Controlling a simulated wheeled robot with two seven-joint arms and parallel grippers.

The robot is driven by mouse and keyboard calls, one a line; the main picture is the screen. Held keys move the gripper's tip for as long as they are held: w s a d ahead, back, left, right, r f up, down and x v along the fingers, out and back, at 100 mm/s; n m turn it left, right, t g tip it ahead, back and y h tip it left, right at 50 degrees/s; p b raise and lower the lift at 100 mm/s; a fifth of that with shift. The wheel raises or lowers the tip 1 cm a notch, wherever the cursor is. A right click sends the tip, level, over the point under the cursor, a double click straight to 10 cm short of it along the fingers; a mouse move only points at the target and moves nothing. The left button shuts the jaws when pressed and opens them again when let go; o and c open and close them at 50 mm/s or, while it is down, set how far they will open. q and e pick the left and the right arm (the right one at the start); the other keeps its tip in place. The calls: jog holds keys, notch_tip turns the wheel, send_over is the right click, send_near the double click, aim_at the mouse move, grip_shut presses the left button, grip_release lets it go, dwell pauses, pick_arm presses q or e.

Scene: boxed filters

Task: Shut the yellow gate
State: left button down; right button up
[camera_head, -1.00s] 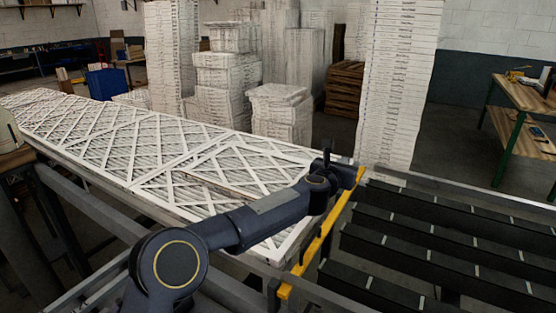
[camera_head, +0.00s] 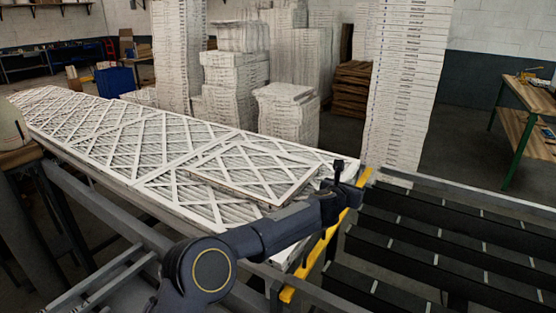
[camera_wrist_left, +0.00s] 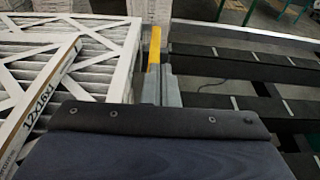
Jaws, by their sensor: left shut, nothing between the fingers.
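The yellow gate (camera_head: 318,254) is a narrow bar between the filter-covered table and the dark slatted conveyor. In the head view it runs from the lower middle up past my left gripper (camera_head: 352,188). My left gripper is at the bar's far part, and its fingers are partly hidden there. In the left wrist view the yellow gate (camera_wrist_left: 154,48) stands just beyond my left gripper (camera_wrist_left: 161,90), whose fingers are shut with nothing between them. I cannot tell whether they touch the bar. My right gripper is not in view.
Framed white filters (camera_head: 130,140) cover the long table left of the gate, one lying loose on top (camera_head: 255,172). Black slats (camera_head: 450,220) of the conveyor lie to the right. Tall filter stacks (camera_head: 405,90) stand behind. A wooden bench (camera_head: 530,95) is at the right.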

pick_arm(q)
jog(key=shift+w+d+f, duration=0.1)
jog(key=shift+w+f, duration=0.1)
jog(key=shift+f, duration=0.75)
